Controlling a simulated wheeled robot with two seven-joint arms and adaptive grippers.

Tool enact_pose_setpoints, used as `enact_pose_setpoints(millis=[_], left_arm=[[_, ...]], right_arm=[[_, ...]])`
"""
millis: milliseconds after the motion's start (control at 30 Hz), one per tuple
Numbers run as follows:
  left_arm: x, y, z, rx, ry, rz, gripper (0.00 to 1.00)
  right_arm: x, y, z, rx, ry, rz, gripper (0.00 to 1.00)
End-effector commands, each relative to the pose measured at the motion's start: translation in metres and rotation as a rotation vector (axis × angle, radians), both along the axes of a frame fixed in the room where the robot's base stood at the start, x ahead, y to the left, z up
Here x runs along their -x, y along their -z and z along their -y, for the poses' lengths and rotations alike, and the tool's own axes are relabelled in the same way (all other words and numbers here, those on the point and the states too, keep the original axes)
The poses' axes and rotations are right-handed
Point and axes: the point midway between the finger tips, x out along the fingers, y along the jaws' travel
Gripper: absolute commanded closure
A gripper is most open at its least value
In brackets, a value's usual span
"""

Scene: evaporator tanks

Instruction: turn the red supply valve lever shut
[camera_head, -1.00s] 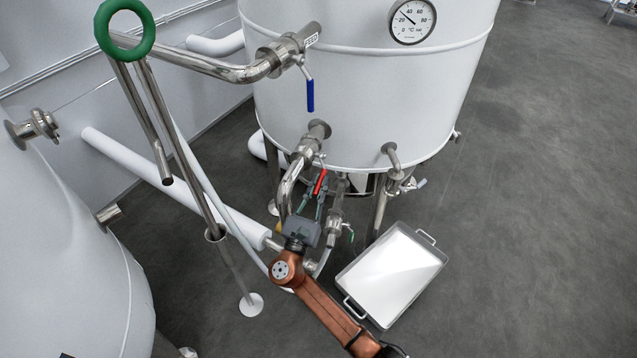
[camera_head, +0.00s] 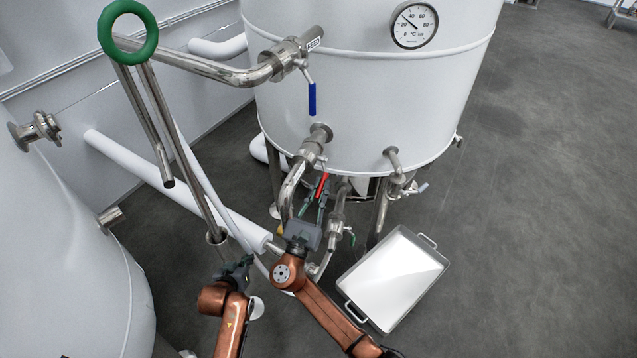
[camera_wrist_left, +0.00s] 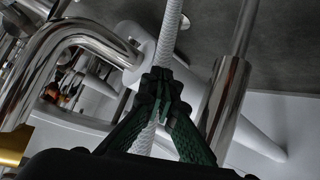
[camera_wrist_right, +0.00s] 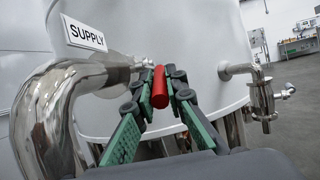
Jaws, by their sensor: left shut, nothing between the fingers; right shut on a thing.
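The red supply valve lever (camera_head: 321,184) is on the valve below the white tank (camera_head: 360,120). In the right wrist view the lever (camera_wrist_right: 160,88) stands between my right fingertips, beside the pipe with the SUPPLY label (camera_wrist_right: 84,34). My right gripper (camera_head: 318,199) is shut on the lever; its fingers partly cover the valve in the head view. My left gripper (camera_head: 249,261) is lower left of it, away from the lever. In the left wrist view its fingertips (camera_wrist_left: 160,76) are together and empty, in front of a white braided hose (camera_wrist_left: 171,32).
A blue-handled valve (camera_head: 312,98) sits above the red lever. A green ring (camera_head: 128,55) and steel pipes stand at the left, close to my left arm. A metal tray (camera_head: 395,278) lies on the floor at the right.

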Motion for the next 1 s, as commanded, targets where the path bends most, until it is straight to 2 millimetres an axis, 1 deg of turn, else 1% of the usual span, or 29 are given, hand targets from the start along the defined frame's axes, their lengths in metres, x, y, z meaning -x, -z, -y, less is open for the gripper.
enact_pose_setpoints(millis=[33,67,100,167,200,267,367,400,433,500,533,600,667,767,867,1000], left_arm=[[-0.028,-0.032,0.011,0.021,0.005,0.055,1.0],[-0.042,-0.049,0.017,0.033,0.006,0.082,1.0],[-0.059,-0.072,0.024,0.048,0.009,0.119,1.0],[-0.082,-0.106,0.035,0.071,0.014,0.173,1.0],[-0.096,-0.129,0.042,0.087,0.017,0.206,1.0],[-0.115,-0.163,0.053,0.109,0.023,0.255,1.0],[-0.133,-0.207,0.065,0.355,-0.02,0.255,1.0],[-0.139,-0.226,0.071,0.453,-0.032,0.25,1.0],[-0.144,-0.24,0.076,0.523,-0.039,0.244,1.0],[-0.152,-0.256,0.093,0.492,-0.018,0.181,1.0],[-0.155,-0.264,0.098,0.485,-0.018,0.157,1.0],[-0.161,-0.279,0.106,0.465,-0.029,0.1,1.0],[-0.165,-0.294,0.108,0.444,-0.052,0.054,1.0],[-0.172,-0.319,0.101,0.397,-0.126,-0.015,1.0],[-0.178,-0.344,0.082,0.356,-0.231,-0.06,1.0],[-0.18,-0.374,0.051,0.318,-0.378,-0.089,1.0]], right_arm=[[0.001,0.003,-0.003,0.001,-0.004,-0.005,1.0],[0.001,0.003,-0.003,0.001,-0.004,-0.005,1.0],[0.001,0.003,-0.003,0.001,-0.004,-0.005,1.0],[0.001,0.003,-0.003,0.002,-0.004,-0.005,1.0],[0.001,0.003,-0.003,0.001,-0.004,-0.005,1.0],[0.001,0.004,-0.003,0.002,-0.004,-0.005,1.0],[0.001,0.004,-0.003,0.002,-0.004,-0.005,1.0],[0.001,0.004,-0.002,0.001,-0.004,-0.006,1.0],[0.001,0.004,-0.002,0.001,-0.004,-0.006,1.0],[0.001,0.004,-0.003,0.001,-0.004,-0.006,1.0],[0.001,0.004,-0.003,0.001,-0.004,-0.006,1.0],[0.001,0.004,-0.003,0.001,-0.004,-0.006,1.0],[0.001,0.004,-0.003,0.001,-0.004,-0.006,1.0],[0.001,0.004,-0.002,0.001,-0.004,-0.007,1.0],[0.001,0.004,-0.002,0.001,-0.004,-0.007,1.0],[0.001,0.004,-0.002,0.001,-0.004,-0.007,1.0]])
